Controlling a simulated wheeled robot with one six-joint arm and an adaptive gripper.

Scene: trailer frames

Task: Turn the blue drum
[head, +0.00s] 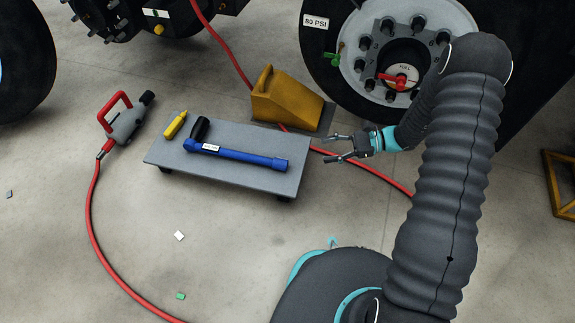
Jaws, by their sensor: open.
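I see no blue drum in the head view. The only large blue thing is a bar-shaped tool (248,156) with a black grip and a small white label. It lies across a low grey platform (225,178). My gripper (327,149) is open and empty, its two fingers spread and pointing left. It appears just right of the platform's right edge, apart from the blue tool's right end. Its height above the floor is hard to tell.
A yellow marker-like item (175,125) lies on the platform. A yellow wheel chock (287,100) stands behind it, near a large wheel (345,60) with red and green handles. A red hose (93,215) runs across the floor from a grey tool (127,121). Front floor is mostly clear.

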